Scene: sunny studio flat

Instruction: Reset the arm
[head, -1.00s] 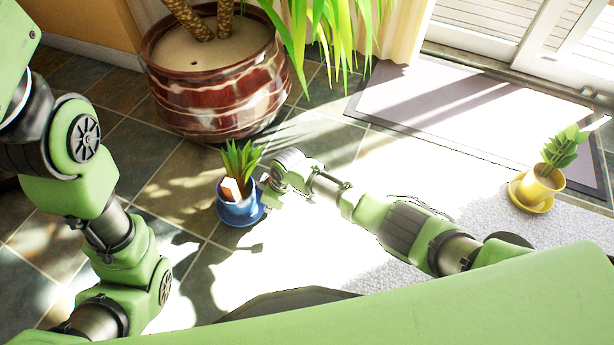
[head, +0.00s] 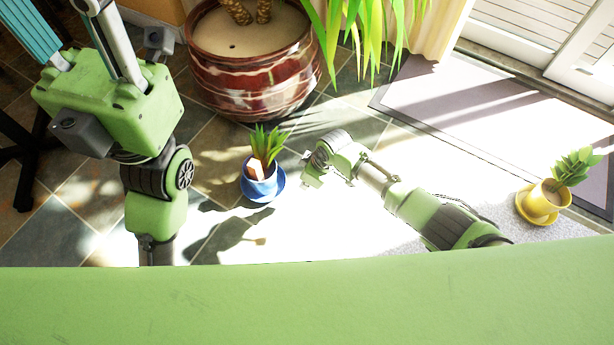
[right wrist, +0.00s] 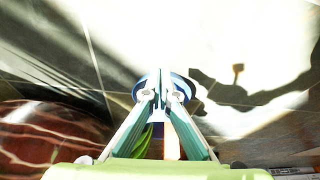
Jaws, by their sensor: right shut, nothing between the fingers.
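My right arm reaches in from the right in the head view. Its gripper (head: 312,177) hangs just right of the small blue plant pot (head: 258,186), with a gap in the picture. In the right wrist view the teal fingers of my right gripper (right wrist: 162,84) are together and empty, and the blue pot's saucer (right wrist: 187,82) shows behind their tips. My left arm is folded up at the left of the head view. Its green end block (head: 110,100) is close to the camera and the fingertips are not clearly shown.
A large red-brown planter (head: 255,80) stands behind the blue pot. A yellow potted plant (head: 541,203) stands at right. A grey mat (head: 440,85) lies before the glass door. Sunlit tiled floor is open around the blue pot.

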